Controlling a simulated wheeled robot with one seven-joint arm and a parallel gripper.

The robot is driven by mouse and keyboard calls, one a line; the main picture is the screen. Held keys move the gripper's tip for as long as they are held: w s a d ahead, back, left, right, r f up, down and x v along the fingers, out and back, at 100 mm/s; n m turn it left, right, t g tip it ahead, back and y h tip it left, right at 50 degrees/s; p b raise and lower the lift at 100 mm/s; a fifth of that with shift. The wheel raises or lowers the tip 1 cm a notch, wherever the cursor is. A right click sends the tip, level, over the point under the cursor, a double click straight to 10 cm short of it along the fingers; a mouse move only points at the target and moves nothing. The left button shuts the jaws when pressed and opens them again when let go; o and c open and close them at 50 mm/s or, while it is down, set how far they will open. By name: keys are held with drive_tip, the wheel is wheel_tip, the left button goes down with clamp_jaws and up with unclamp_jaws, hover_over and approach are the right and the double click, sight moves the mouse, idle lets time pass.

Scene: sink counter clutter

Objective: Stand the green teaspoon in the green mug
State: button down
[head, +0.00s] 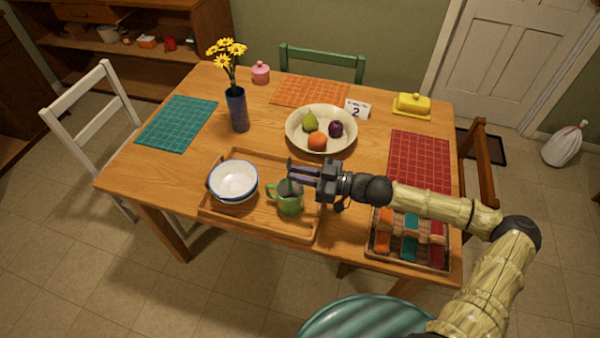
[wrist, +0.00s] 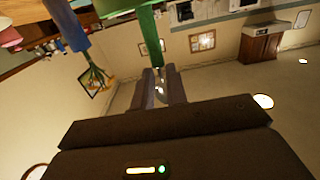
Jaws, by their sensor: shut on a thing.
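The green mug (head: 290,203) stands upright on the wooden tray, right of the bowl in the head view. My gripper (head: 290,170) is above the mug, its fingers pointing left. It is shut on the green teaspoon (head: 290,184), of which only a short green piece shows between fingers and mug. In the wrist view, which is upside down, the teaspoon (wrist: 148,38) is a green strip running from my fingertips (wrist: 160,82) towards the mug side. A small pale shiny patch shows between the fingers. I cannot tell whether the spoon's lower end is inside the rim.
A white, blue-rimmed bowl (head: 233,181) shares the tray (head: 262,222) with the mug. A blue vase (head: 237,110) with yellow flowers and a fruit dish (head: 345,139) stand behind. A box of coloured rolls (head: 410,255) lies under my arm. The teal placemat (head: 177,124) is clear.

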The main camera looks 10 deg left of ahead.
drive_tip(key=shift+f+b, duration=1.5)
drive_tip(key=shift+f, duration=0.4)
drive_tip(key=c, duration=1.3)
unclamp_jaws()
drive_tip(key=d+b, duration=0.1)
drive_tip(key=d, duration=0.4)
drive_tip(key=s+d, duration=0.1)
drive_tip(key=d, duration=0.5)
drive_tip(key=d+b, duration=0.1)
drive_tip(key=d, duration=0.5)
drive_tip(key=shift+s+d+r+b, duration=0.15)
drive_tip(key=shift+d+r+b, duration=0.05)
drive_tip(key=shift+b, duration=0.15)
